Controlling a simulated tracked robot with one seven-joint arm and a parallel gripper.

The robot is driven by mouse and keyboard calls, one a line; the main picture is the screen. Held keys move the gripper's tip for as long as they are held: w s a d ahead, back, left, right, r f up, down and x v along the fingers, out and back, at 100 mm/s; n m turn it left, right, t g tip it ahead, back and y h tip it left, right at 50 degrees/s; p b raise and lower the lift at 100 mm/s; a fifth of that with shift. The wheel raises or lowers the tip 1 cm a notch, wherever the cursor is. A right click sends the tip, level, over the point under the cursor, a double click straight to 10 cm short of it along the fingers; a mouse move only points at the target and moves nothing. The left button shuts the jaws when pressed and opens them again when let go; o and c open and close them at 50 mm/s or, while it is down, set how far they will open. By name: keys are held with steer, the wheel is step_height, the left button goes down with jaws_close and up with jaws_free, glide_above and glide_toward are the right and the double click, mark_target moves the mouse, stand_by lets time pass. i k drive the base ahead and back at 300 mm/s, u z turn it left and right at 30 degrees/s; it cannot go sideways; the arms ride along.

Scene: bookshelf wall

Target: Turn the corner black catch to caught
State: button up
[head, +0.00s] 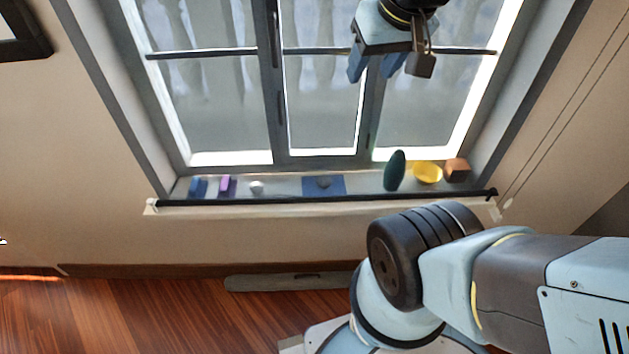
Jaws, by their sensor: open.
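A window with dark frames (276,95) fills the upper middle of the head view. I cannot make out the corner black catch with certainty. A small dark end piece shows at the right end (491,194) of a black bar along the sill; I cannot tell whether it is the catch or how it is set. My gripper (374,66) hangs at the top right, in front of the window. Its two blue fingers are apart with nothing seen between them. It is well above the sill and touches nothing that I can see.
The sill holds a blue block (198,187), a purple block (225,184), a white item (257,188), a blue mat (338,183), a dark green oval thing (395,171), a yellow bowl (428,172) and an orange-brown block (457,169). The black bar (320,199) runs along its front.

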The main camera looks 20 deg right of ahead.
mark_target(493, 191)
steer(key=u, duration=0.15)
steer(key=k, duration=1.55)
steer(key=z, duration=1.15)
steer(key=i, duration=1.7)
